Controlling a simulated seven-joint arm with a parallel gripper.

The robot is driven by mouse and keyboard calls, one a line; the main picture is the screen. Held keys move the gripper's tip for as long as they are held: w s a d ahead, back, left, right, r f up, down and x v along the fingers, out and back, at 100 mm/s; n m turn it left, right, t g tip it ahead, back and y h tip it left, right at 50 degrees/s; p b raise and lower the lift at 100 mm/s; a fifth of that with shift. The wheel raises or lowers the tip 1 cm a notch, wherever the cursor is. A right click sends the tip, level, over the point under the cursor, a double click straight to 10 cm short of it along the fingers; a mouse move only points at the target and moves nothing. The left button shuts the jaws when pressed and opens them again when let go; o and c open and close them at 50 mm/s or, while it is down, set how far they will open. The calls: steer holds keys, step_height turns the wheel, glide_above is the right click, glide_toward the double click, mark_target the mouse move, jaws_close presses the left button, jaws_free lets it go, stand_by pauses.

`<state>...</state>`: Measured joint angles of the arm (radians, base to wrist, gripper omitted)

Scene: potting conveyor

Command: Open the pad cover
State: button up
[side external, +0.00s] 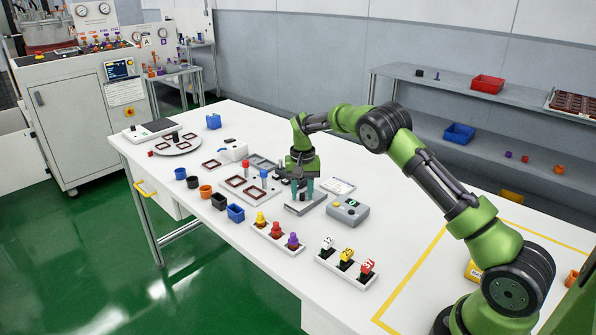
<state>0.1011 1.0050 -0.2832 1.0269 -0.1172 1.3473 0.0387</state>
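My gripper (302,195) points down at the middle of the white table, its two teal fingers apart. It is just above a low grey metal unit (299,207), and a small dark part shows between the fingers. Whether the fingers touch that part cannot be told. No part is clearly recognisable as the pad cover; this unit may carry it, but the gripper hides much of its top.
A tray with brown frames (262,205) lies left of the gripper. Coloured pots, including a blue one (236,213), line the front. Holders with coloured knobs (278,240) and numbered tags (347,267) stand nearer. The yellow-taped area (430,290) is mostly clear.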

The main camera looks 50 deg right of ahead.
mark_target(314, 195)
jaws_close()
steer(key=shift+d, duration=2.6)
steer(key=shift+o, duration=1.1)
jaws_free()
steer(key=shift+r, duration=0.1)
step_height(314, 195, up, 17)
